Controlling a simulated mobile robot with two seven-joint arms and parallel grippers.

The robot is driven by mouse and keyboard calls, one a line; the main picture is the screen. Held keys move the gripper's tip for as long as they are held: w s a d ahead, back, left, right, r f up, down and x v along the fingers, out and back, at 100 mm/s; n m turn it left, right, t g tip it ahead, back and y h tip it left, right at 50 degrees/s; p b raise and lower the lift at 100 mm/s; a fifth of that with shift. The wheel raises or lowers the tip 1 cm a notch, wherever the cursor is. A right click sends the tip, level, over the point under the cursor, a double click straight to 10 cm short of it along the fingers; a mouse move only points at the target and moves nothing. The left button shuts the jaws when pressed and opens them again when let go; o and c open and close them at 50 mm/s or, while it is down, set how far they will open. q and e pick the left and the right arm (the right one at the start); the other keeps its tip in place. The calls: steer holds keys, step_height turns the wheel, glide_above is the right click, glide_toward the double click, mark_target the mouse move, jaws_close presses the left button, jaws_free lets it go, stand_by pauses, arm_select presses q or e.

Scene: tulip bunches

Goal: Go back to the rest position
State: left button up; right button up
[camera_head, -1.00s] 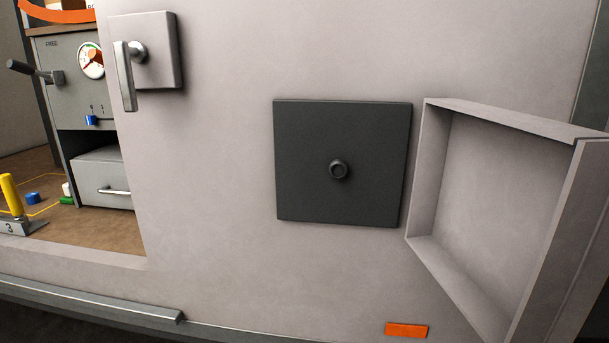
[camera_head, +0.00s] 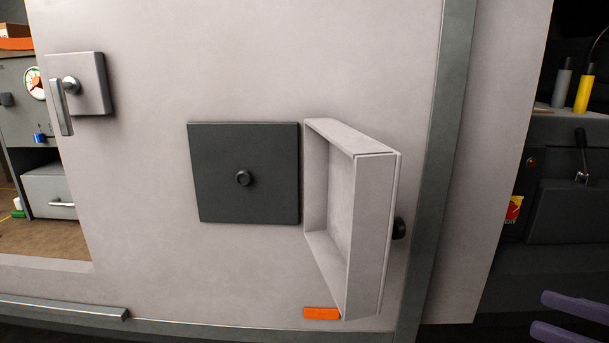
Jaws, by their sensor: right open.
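My right gripper (camera_head: 540,313) shows at the lower right edge, with two purple fingers apart and nothing between them. It is clear of the wall and to the right of the small box-like door (camera_head: 371,235). That light grey door stands open, with a hollow inner side and a dark knob (camera_head: 399,228) on its outer side. A dark square panel (camera_head: 215,173) with a round knob (camera_head: 242,178) is left of the door. My left gripper is not in view.
A lever handle (camera_head: 62,107) on a grey plate sticks out at the upper left. An orange block (camera_head: 321,313) is below the open door. A metal rail (camera_head: 60,308) runs low at the left. A dark bench with a yellow cylinder (camera_head: 584,93) is at the right.

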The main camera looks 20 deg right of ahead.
steer(key=a+r+m+g+h+p, duration=0.25)
steer(key=a+h+p, duration=0.25)
steer(key=a+p, duration=0.55)
steer(key=s+a+r+g+h+p, duration=0.1)
steer(key=s+a+r+g+p, duration=0.25)
steer(key=s+r+p, duration=0.4)
steer(key=s+a+r+g+h+p, duration=0.1)
steer(key=s+a+r+g+p, duration=0.3)
steer(key=r, duration=0.6)
step_height(320, 180, up, 35)
steer(key=p, duration=3.4)
steer(key=shift+s+d+g+p, duration=0.3)
steer(key=shift+d+g, duration=0.1)
steer(key=shift+d, duration=0.05)
